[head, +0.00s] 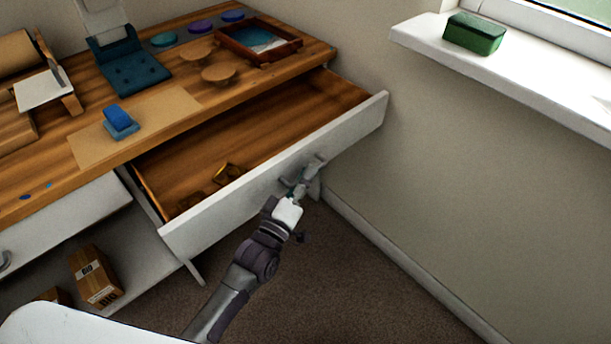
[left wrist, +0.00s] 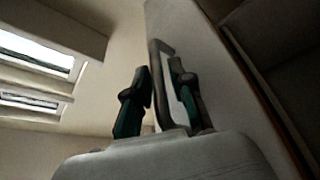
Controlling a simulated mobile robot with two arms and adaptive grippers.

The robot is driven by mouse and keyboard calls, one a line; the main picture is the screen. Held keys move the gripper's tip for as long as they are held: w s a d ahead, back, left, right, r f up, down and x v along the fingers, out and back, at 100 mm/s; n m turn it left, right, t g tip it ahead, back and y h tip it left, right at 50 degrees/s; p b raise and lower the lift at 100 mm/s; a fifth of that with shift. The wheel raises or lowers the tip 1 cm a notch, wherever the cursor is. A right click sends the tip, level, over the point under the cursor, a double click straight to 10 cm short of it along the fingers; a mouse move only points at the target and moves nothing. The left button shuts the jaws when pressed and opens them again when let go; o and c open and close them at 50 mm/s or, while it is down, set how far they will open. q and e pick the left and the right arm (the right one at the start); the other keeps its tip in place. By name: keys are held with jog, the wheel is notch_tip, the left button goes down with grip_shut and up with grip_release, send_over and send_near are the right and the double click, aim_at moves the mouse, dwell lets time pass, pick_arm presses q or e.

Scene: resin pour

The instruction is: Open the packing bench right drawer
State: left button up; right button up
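The packing bench right drawer (head: 345,125) is pulled well out in the head view, with its wooden inside showing. My left gripper (head: 303,181) is at the handle on the outer face of the drawer front. In the left wrist view, the grey handle (left wrist: 156,85) stands between the two fingers of my left gripper (left wrist: 160,98). The fingers are apart, one on each side of the handle bar, with a gap visible beside the bar. My right gripper is in neither view.
Brass-coloured items (head: 228,172) lie in the drawer's near left end. A wall stands close to the drawer's right. Carpet (head: 350,285) below is clear.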

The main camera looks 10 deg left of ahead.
pick_arm(q)
jog(key=v, duration=1.2)
jog(key=s+a+f+m+g+y, duration=0.2)
jog(key=s+f+m+g, duration=0.15)
jog(key=f, duration=0.65)
jog(key=s+a+f+m+g+y, duration=0.15)
jog(key=s+f+g, duration=0.3)
jog(key=f, duration=0.45)
jog(key=s+a+f+m+g+y, duration=0.1)
jog(key=s+a+f+m+g, duration=0.3)
jog(key=f, duration=0.6)
jog(key=s+a+f+g+y+p, duration=0.1)
jog(key=s+f+g+p, duration=0.1)
jog(key=s+p, duration=0.6)
jog(key=s+a+f+m+g+y+p, duration=0.1)
jog(key=s+g+p, duration=0.3)
jog(key=s, duration=1.1)
jog(key=a+f+p, duration=0.1)
jog(key=p, duration=0.2)
jog(key=shift+a+f+m+p, duration=0.2)
jog(key=shift+m+p, duration=0.1)
jog(key=shift+p, duration=0.1)
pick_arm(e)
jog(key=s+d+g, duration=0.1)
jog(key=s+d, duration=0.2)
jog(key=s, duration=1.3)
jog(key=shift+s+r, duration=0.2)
